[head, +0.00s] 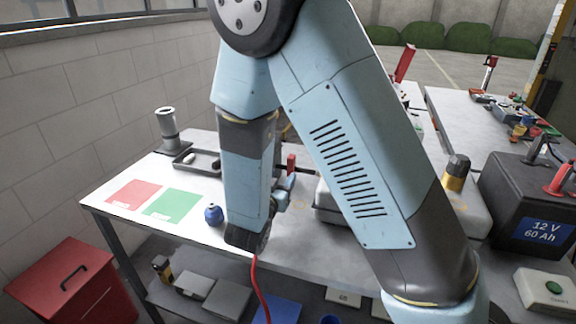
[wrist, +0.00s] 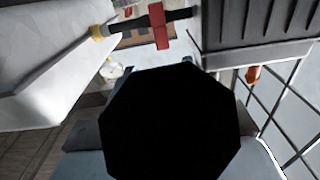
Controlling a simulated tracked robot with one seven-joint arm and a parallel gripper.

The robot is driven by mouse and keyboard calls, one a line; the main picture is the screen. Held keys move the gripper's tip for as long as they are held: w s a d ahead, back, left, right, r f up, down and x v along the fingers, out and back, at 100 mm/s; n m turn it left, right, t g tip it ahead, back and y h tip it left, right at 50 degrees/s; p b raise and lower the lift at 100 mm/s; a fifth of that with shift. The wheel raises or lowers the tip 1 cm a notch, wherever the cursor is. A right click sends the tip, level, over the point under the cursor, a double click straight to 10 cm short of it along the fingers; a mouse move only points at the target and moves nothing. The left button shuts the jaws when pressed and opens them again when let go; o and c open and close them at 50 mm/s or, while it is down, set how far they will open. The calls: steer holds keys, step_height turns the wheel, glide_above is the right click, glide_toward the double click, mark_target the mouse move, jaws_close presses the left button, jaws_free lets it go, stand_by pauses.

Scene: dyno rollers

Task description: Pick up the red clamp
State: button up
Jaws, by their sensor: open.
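A small red upright piece (head: 291,163) stands on the workbench just right of my forearm in the head view; it may be the red clamp, but its shape is mostly hidden. In the wrist view a red piece (wrist: 159,26) crosses a dark bar at the top; I cannot tell if it is the same thing. My gripper (head: 283,190) shows partly behind my forearm in the head view, low over the bench near the red piece. It is open, with nothing visibly held. A large black shape hides the middle of the wrist view.
A blue round object (head: 213,215) and red and green mats (head: 172,205) lie left of my forearm. A grey case (head: 335,208) is partly hidden behind my arm. A black battery (head: 530,200) with red and dark clamps stands at right. A red toolbox (head: 75,285) is lower left.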

mark_target(293, 156)
steer(key=x, duration=0.7)
steer(key=shift+a+x, duration=0.15)
steer(key=shift+x, duration=1.55)
steer(key=shift+a+x, duration=0.1)
steer(key=shift+x, duration=1.55)
steer(key=shift+w, duration=0.1)
steer(key=shift+c, duration=0.4)
jaws_close()
